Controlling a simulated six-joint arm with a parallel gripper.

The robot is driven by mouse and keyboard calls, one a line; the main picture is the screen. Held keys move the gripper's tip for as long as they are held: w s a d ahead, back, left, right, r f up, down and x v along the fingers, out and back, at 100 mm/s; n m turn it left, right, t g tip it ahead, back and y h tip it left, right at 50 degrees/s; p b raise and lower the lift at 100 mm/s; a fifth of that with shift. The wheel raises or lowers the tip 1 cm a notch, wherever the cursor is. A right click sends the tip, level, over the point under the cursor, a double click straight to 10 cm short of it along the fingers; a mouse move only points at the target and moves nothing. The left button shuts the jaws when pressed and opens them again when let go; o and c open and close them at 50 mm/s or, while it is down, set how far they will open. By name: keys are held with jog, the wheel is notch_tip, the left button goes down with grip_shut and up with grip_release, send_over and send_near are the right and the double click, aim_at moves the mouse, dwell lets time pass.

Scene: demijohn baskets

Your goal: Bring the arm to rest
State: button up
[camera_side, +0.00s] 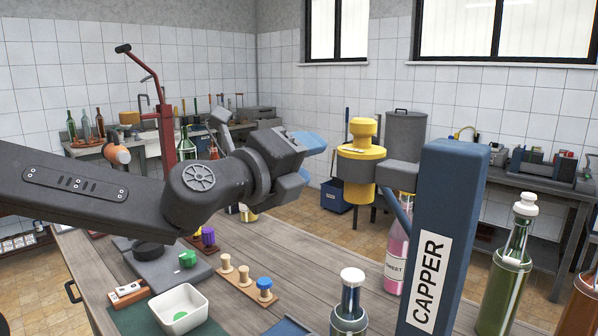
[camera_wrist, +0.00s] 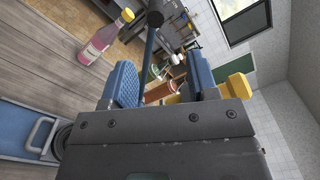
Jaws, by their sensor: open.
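My gripper (camera_side: 308,162) is held in the air above the wooden table (camera_side: 250,305), left of the blue capper. Its blue-tipped fingers are apart with nothing between them. In the wrist view my gripper (camera_wrist: 163,85) also shows two separated blue fingers, tilted against the room. My arm reaches in from the left, raised clear of the table.
The blue capper (camera_side: 440,210) with its yellow head (camera_side: 364,160) stands to the right. A pink bottle (camera_side: 397,245) is behind it. A white bowl (camera_side: 180,308), a wooden peg stand (camera_side: 247,287) and green bottles (camera_side: 505,270) are on the table.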

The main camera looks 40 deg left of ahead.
jog(key=s+a+f+n+g, duration=0.5)
jog(key=s+f+n+g, duration=0.1)
jog(key=s+f+n, duration=0.3)
jog(key=s+a+f+n+g, duration=0.5)
jog(key=s+f+n, duration=0.5)
jog(key=n, duration=0.4)
jog(key=shift+s+a+f+n+g, duration=0.15)
jog(key=shift+s+a+n+g, duration=0.25)
jog(key=shift+g, duration=0.3)
dwell(1.7)
